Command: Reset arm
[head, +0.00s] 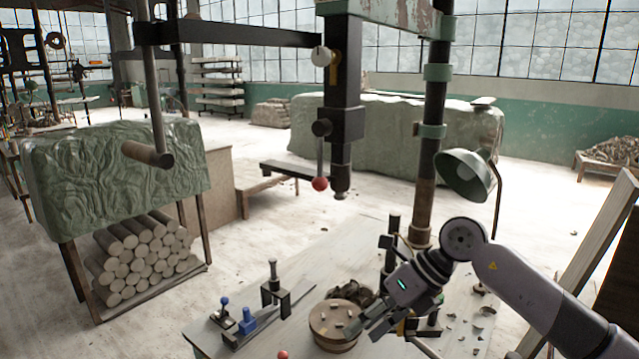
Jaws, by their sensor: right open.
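My right gripper (366,325) is at the lower right of the head view, low over the worktable (310,250). Its fingers are apart, and I see nothing held between them. It points down and left, over the right side of a round wooden disc (325,318) with small pale pieces on it. I cannot tell whether the fingers touch the disc. Dark clay-like trimmings (348,292) lie just behind the disc, partly hidden by the gripper. My right arm comes in from the lower right. My left gripper is not in view.
A tall press with a red-knobbed lever (320,183) and a dark post (432,130) rises over the table. A green lamp (464,172) stands close behind my arm. Blue-handled tools (247,320) and a black bracket (276,293) stand left of the disc. Scraps (484,311) lie at right.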

